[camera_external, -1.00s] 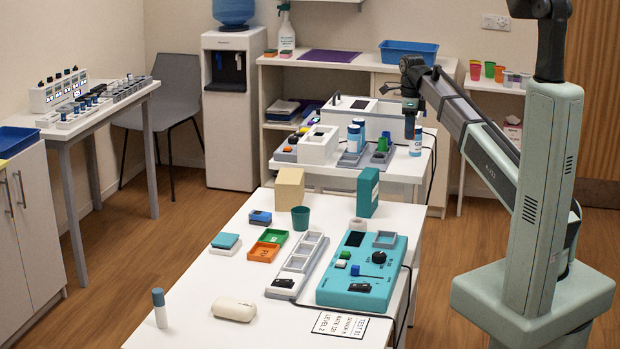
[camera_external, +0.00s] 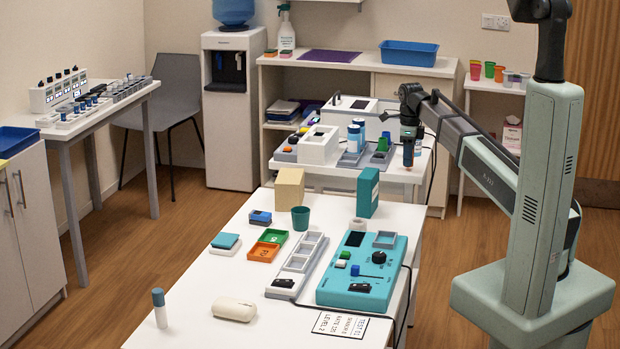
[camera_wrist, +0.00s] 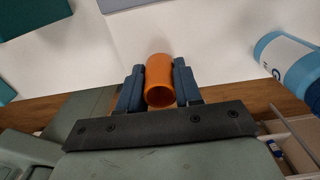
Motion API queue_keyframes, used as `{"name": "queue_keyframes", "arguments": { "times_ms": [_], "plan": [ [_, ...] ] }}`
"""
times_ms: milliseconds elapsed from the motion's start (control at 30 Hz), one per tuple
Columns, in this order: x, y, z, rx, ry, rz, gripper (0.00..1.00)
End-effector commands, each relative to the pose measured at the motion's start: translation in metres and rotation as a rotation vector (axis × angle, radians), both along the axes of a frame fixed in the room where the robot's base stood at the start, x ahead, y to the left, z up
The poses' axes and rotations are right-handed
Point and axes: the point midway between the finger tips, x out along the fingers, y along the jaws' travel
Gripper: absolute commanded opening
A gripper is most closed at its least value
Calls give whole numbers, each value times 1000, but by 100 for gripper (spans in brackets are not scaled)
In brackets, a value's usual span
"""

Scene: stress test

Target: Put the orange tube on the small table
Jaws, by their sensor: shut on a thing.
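In the wrist view, the orange tube (camera_wrist: 158,72) stands between the two dark blue fingers of my gripper (camera_wrist: 159,82), which are shut on its sides. Its round open end faces the camera. In the external view my gripper (camera_external: 408,150) points down at the right part of the white middle table (camera_external: 400,174), near its edge. The tube is too small there to make out clearly. I cannot tell whether it touches the tabletop. A small white table (camera_external: 497,87) with coloured cups stands at the back right; I cannot tell which table is meant.
A white-and-blue bottle (camera_wrist: 290,62) is close to the right of my gripper. Blue-capped bottles (camera_external: 354,138) and a white device (camera_external: 320,145) stand to the left on the middle table. A teal box (camera_external: 368,192) stands on the front table (camera_external: 225,285). Wood floor shows past the table edge.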

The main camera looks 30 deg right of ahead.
Motion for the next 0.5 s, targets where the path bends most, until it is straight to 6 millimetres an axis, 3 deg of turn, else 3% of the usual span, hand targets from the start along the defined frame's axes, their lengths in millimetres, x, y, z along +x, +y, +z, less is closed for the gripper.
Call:
{"name": "queue_keyframes", "arguments": {
  "times_ms": [100, 500],
  "plan": [
    [0, 0, -10, 0, 1, 0, 5],
    [0, 0, -14, 0, 0, 0, 5]
  ]
}}
